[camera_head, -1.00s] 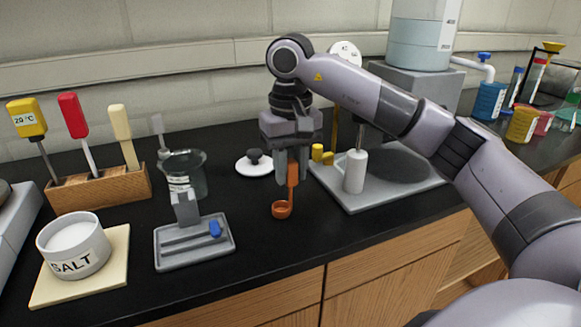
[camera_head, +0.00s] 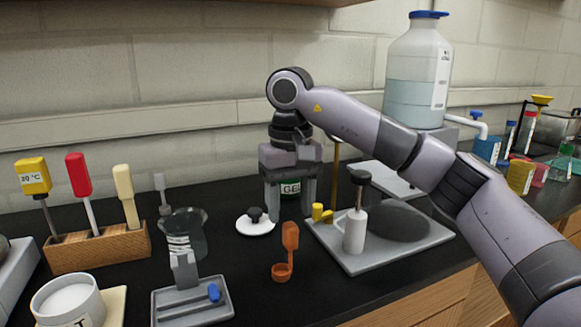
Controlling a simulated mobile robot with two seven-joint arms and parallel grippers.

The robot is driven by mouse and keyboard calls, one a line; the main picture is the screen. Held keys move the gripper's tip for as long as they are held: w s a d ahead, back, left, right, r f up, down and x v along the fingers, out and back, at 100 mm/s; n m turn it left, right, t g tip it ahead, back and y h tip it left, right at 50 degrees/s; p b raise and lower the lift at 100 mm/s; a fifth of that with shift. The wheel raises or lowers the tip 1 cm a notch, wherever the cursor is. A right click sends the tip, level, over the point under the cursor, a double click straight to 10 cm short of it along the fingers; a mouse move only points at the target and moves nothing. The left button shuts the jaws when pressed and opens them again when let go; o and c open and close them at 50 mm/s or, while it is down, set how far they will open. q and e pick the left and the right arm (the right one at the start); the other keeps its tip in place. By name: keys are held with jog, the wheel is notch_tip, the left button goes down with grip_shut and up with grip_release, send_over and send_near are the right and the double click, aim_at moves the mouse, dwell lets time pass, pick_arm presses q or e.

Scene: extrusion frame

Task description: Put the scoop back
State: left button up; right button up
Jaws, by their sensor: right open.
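The orange scoop (camera_head: 290,238) is on the black counter near the middle of the view, its round bowl toward me and its handle toward the back. I cannot tell whether the handle stands up or lies flat. My right gripper (camera_head: 290,210) is open above and behind the scoop, its fingers pointing down and apart from the handle. The salt tub (camera_head: 70,303) stands at the lower left, cut off by the frame edge. My left gripper is not in view.
A white lid with a black knob (camera_head: 256,225) lies left of the scoop. A grey stand (camera_head: 192,303) and a glass beaker (camera_head: 186,238) are further left, by a wooden tool block (camera_head: 98,248). A grey plate (camera_head: 345,262) with a white bottle (camera_head: 355,232) is close on the right.

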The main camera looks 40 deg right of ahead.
notch_tip(320, 180, up, 6)
jog(key=p, duration=0.1)
jog(key=shift+r+p, duration=0.25)
jog(key=shift+p, duration=0.15)
dwell(0.4)
